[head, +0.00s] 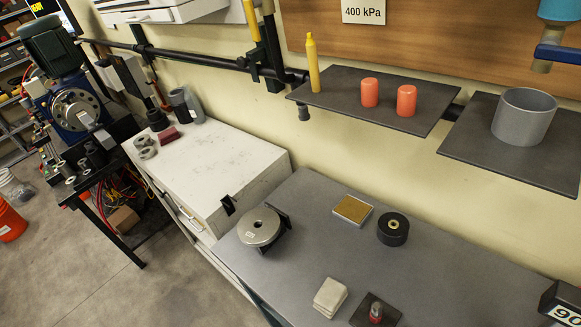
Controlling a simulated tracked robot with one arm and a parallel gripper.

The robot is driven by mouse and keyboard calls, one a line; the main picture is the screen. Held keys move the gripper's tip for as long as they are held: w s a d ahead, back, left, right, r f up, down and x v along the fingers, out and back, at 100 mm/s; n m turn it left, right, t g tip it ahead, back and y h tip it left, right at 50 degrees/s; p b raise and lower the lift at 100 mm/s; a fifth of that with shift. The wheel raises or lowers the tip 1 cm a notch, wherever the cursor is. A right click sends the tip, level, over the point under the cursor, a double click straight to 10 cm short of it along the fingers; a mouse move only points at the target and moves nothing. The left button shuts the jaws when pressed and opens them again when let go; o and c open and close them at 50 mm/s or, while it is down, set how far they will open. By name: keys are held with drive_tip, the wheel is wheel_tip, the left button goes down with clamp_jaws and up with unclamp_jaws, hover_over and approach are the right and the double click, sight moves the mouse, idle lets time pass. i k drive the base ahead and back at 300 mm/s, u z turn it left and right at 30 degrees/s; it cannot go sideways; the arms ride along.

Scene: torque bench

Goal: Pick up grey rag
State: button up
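A folded pale grey cloth (330,297), which looks like the grey rag, lies flat on the grey bench top (290,215) near its front edge. It looks like a small stack of layers and nothing covers it. My gripper does not show in the head view, so its place relative to the rag cannot be told.
Behind are a metal disc (260,228), a tan-topped block (352,210) and a black roller (393,228). Wall shelves hold orange cylinders (370,92) and a grey cup (524,116). Bench between is clear.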

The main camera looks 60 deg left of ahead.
sight(332, 293)
drive_tip(key=u, duration=0.25)
drive_tip(key=k, duration=0.55)
drive_tip(key=u, duration=0.55)
